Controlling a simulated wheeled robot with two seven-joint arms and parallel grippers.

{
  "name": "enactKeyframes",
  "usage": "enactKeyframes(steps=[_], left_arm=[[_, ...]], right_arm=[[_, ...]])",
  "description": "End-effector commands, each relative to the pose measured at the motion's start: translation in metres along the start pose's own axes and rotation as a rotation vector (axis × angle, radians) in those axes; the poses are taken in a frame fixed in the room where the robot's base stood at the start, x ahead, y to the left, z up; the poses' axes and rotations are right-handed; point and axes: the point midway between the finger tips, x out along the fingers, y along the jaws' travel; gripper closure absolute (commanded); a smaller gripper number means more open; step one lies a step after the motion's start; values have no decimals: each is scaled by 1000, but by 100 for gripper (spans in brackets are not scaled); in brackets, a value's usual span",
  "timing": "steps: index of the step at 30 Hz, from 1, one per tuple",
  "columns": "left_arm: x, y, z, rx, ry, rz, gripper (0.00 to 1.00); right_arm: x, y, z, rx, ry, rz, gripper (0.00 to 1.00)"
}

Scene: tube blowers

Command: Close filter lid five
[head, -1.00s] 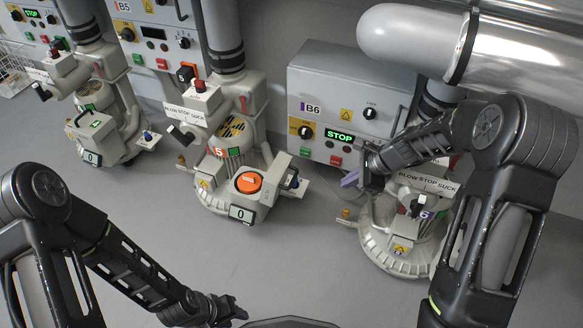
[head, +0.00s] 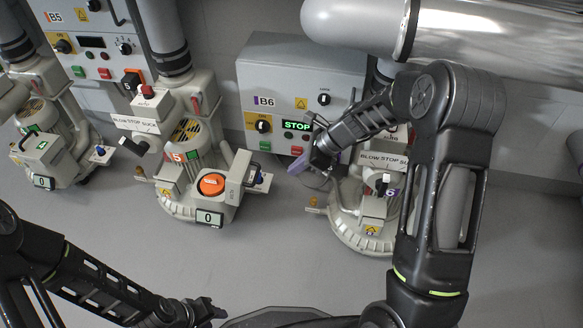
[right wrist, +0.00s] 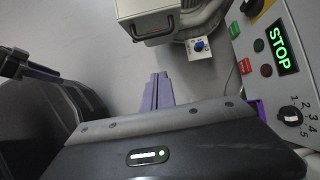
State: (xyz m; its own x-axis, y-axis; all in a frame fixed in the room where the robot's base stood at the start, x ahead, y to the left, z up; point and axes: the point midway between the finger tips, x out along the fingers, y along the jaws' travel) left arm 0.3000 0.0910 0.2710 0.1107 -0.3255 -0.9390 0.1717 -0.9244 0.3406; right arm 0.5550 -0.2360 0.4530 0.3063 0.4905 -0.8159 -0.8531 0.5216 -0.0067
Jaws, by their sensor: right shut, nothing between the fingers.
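The blower marked 5 (head: 190,160) stands left of centre in the head view. Its filter box has an orange round part (head: 211,184) exposed on top. Filter lid five (head: 238,178), a pale panel with a handle, stands raised at the box's right side. In the right wrist view the lid (right wrist: 155,22) shows at the top, with its dark handle. My right gripper (head: 318,162), with purple fingers, is shut and empty, right of the lid and apart from it; its fingers also show in the wrist view (right wrist: 157,92). My left gripper (head: 208,311) is low, below the blower; its jaw gap is unclear.
A control box B6 (head: 285,75) with a lit STOP display stands behind my right gripper. Blower 6 (head: 352,225) is partly behind my right arm. Another blower (head: 50,145) stands at the left. A blue knob (head: 263,178) sticks out beside the lid. The floor in front is clear.

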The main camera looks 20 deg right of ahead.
Motion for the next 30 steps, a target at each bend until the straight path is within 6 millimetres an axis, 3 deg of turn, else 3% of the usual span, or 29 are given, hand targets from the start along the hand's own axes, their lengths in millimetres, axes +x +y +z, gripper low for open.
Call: enactKeyframes(steps=[13,15,21,30], left_arm=[[43,-13,-4,-2,20,0,64],[44,-13,-5,-2,21,0,64],[48,-14,-6,-3,25,0,64],[48,-14,-6,-2,26,0,64]], right_arm=[[90,1,-3,-2,0,3,100],[88,0,14,-8,-1,1,100],[92,0,35,-3,0,0,100],[92,0,38,-1,1,1,100]])
